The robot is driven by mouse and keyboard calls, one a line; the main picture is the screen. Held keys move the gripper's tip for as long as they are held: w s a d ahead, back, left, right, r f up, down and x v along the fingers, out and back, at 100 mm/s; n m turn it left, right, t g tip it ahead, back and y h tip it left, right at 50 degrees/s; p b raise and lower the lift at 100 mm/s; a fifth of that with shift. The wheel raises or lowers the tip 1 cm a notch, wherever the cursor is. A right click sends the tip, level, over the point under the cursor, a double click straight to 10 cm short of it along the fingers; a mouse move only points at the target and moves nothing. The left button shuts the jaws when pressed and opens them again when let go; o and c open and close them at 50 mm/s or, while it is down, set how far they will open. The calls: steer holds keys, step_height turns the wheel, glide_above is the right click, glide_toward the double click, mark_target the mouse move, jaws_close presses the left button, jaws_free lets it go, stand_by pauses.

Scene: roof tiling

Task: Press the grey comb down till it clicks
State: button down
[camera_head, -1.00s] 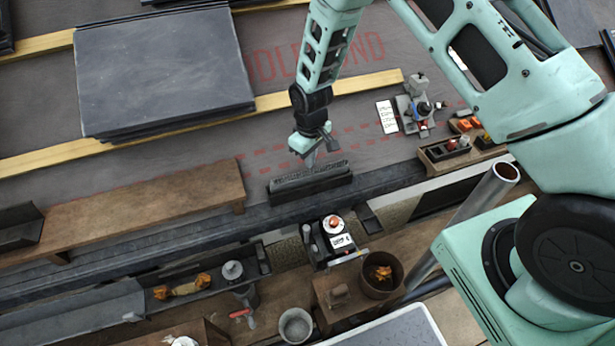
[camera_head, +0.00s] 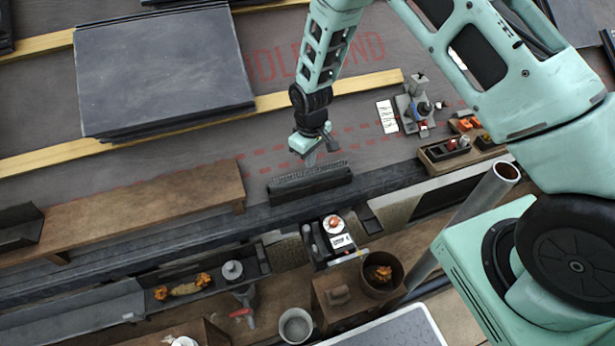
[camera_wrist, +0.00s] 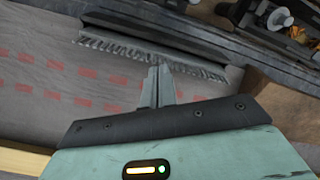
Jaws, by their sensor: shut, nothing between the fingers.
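The grey comb (camera_head: 309,184) is a dark bar with a row of teeth along its upper edge, at the eave edge in the middle of the head view. In the wrist view the comb (camera_wrist: 150,52) lies across the top, teeth toward me. My gripper (camera_head: 311,160) is shut and empty, its fingers pointing down at the toothed edge. In the wrist view the closed fingertips (camera_wrist: 159,72) are at or just over the teeth near the comb's middle. I cannot tell whether they touch it.
A wooden plank (camera_head: 150,210) lies left of the comb. A black device with an orange knob (camera_head: 333,224) stands just below it. A wooden box of parts (camera_head: 446,153) and a grey tool (camera_head: 418,105) are to the right. A slate stack (camera_head: 165,70) lies upper left.

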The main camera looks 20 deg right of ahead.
steer(key=shift+f+b, duration=0.45)
steer(key=shift+f, duration=0.4)
stand_by(0.3)
steer(key=shift+r, duration=0.15)
stand_by(0.4)
step_height(320, 180, up, 9)
steer(key=p, duration=0.6)
steer(key=shift+p, duration=0.35)
stand_by(0.4)
